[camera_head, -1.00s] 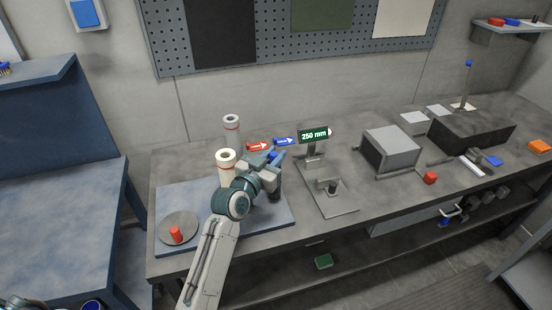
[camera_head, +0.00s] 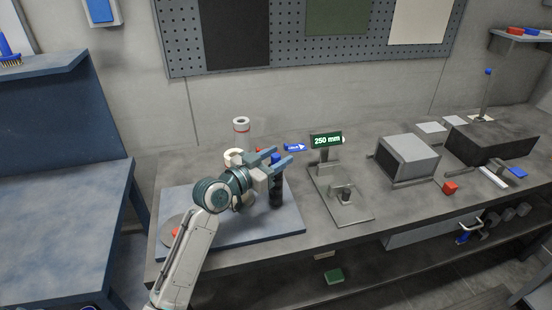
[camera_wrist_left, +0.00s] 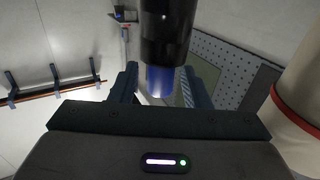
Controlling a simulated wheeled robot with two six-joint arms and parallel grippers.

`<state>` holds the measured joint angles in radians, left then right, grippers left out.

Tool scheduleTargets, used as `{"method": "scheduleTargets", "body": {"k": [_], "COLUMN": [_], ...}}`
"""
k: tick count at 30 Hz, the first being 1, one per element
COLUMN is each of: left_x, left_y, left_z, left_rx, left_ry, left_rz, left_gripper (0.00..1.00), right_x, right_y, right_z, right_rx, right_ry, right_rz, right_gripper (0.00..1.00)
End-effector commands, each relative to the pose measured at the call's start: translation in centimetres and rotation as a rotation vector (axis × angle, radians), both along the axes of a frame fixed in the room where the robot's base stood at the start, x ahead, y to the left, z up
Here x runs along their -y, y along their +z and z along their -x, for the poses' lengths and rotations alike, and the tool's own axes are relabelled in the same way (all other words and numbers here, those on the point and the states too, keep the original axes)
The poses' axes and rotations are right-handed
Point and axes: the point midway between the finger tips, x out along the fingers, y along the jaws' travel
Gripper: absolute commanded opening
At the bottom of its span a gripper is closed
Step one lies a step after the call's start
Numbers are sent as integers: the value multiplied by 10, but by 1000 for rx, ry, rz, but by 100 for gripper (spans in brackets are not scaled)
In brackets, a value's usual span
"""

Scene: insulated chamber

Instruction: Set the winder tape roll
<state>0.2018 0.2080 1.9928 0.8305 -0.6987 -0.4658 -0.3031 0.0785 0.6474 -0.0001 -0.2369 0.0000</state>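My left gripper (camera_head: 282,156) is open, its two blue fingers apart above the blue-grey mat (camera_head: 285,222). A black cylinder with a blue end (camera_head: 276,188) stands on the mat beside the fingers. In the left wrist view the black cylinder (camera_wrist_left: 167,30) hangs into the picture from the top, its blue end between the open fingers; contact cannot be told. A white roll with a red band (camera_head: 241,132) stands behind the gripper. A second pale roll (camera_head: 233,155) is mostly hidden by my arm. A red piece (camera_head: 175,232) on a round grey disc is partly hidden by my arm.
A 250 mm display (camera_head: 327,141) stands by a blue arrow sign (camera_head: 295,148) and a grey plate with a short post (camera_head: 345,208). A pegboard is behind.

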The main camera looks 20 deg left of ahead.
Motion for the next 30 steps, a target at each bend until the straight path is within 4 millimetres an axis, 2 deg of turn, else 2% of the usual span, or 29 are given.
{"method": "scheduleTargets", "body": {"k": [7,11,24,30], "left_x": [0,-5,-37,-46], "left_y": [-1,-2,-3,-2], "left_z": [1,8,74,90], "left_rx": [-1,0,0,-2], "left_ry": [0,1,-1,1], "left_rz": [0,-4,-8,-3], "left_gripper": [42,42,42,42], "right_x": [3,4,4,3], "right_y": [-1,-4,-19,-20], "right_z": [4,5,-2,-3], "right_rx": [-8,-9,-4,-5], "right_ry": [0,1,1,1], "right_rz": [3,3,4,4], "right_gripper": [36,36,36,36]}}
